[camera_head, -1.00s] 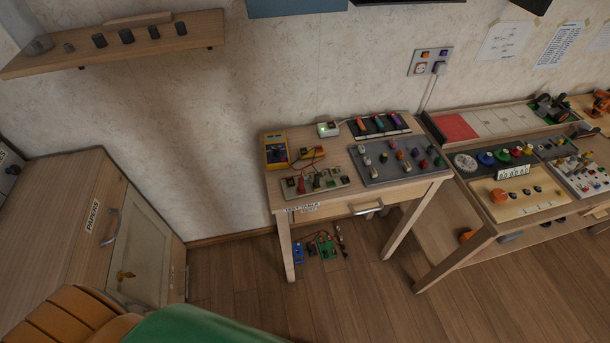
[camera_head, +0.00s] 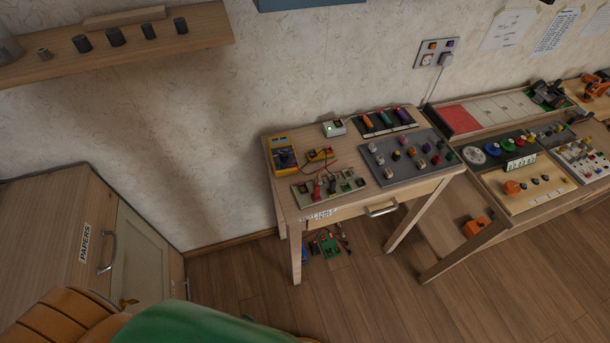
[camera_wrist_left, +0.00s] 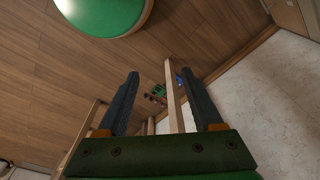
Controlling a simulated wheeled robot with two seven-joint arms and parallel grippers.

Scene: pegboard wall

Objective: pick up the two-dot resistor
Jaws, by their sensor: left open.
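In the head view a grey board (camera_head: 442,169) on the small wooden table holds several small coloured parts, among them pale, purple, orange and green ones. They are too small for me to count dots, so I cannot tell which is the two-dot resistor. My left gripper (camera_wrist_left: 162,95) shows in the left wrist view with its two dark fingers apart. It is empty and faces the floor and the table's legs. Neither gripper shows in the head view.
The small table (camera_head: 290,211) also bears a yellow multimeter (camera_head: 284,154), a circuit board and a rack of coloured cylinders. Loose circuit boards (camera_head: 326,246) lie on the floor beneath. A longer bench (camera_head: 440,260) stands right, a cabinet (camera_head: 60,225) left. Floor in front is clear.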

